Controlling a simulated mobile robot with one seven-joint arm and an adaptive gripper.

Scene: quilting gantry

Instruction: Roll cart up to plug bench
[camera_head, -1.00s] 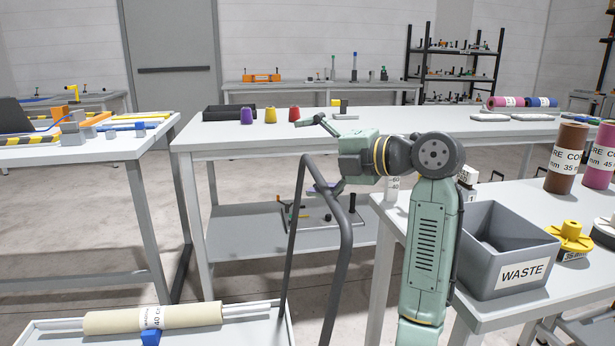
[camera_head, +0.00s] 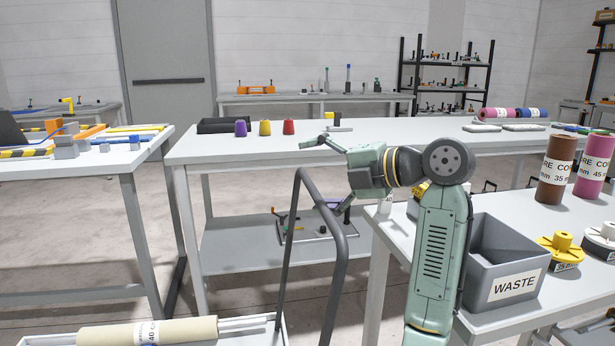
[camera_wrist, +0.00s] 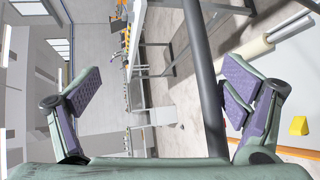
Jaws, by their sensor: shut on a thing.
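The cart shows at the bottom left in the head view as a pale deck (camera_head: 262,335) with a tall dark looped handle (camera_head: 338,255). A cream roll (camera_head: 150,331) lies on the deck. My gripper (camera_head: 323,175) is at the top of the handle, a finger above and a finger below. In the wrist view the handle bar (camera_wrist: 205,80) passes between the spread fingers of my gripper (camera_wrist: 160,98), nearer the right pads; the contact itself is unclear. The bench at right (camera_head: 400,240), bearing a yellow flanged plug (camera_head: 560,252), seems to be the plug bench. The cart stands left of it.
A grey WASTE bin (camera_head: 505,265), a brown tube (camera_head: 556,166) and a pink tube (camera_head: 595,165) stand on the right bench. A long table (camera_head: 400,140) with coloured cones lies ahead. Another table (camera_head: 90,165) stands at left. Bare floor shows between the tables.

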